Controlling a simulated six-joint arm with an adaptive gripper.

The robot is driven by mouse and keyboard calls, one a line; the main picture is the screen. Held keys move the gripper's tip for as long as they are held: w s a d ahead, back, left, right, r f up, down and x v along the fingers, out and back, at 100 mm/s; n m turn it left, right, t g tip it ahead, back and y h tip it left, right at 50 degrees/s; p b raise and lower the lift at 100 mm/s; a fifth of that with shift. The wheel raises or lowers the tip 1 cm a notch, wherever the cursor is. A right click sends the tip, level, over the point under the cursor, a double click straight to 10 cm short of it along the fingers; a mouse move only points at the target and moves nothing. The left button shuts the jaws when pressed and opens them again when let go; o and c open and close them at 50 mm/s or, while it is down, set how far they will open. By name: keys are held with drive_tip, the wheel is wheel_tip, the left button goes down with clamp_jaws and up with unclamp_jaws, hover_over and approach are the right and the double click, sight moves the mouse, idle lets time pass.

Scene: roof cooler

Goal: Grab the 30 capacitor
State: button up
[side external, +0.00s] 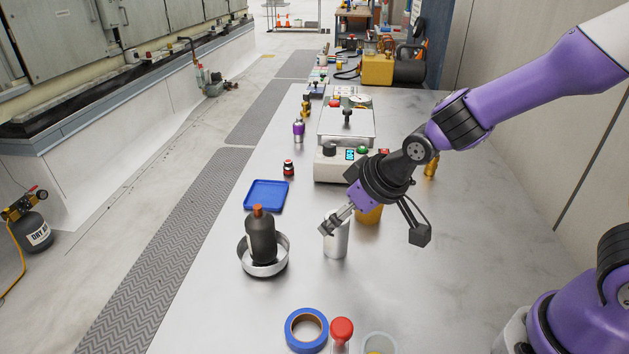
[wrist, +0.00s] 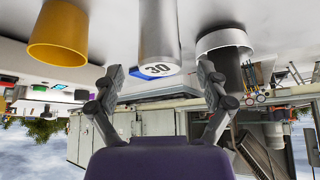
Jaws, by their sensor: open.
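The 30 capacitor is a silver cylinder (side external: 337,243) standing upright on the metal table in the side view. In the wrist view the capacitor (wrist: 160,35) hangs upside down in the picture, with "30" on its end face. My gripper (side external: 335,220) is tilted down by the capacitor's upper part. In the wrist view my gripper (wrist: 158,74) is open and empty, its two fingers spread to either side of the capacitor's line. I cannot tell whether a finger touches it.
A yellow-orange cup (side external: 369,214) stands close behind the capacitor, partly hidden by my gripper. A blue tray (side external: 266,195) lies beyond. Blue tape (side external: 291,331) lies in front.

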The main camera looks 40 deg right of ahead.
drive_tip(key=shift+x, duration=1.15)
drive_tip(key=c, duration=1.3)
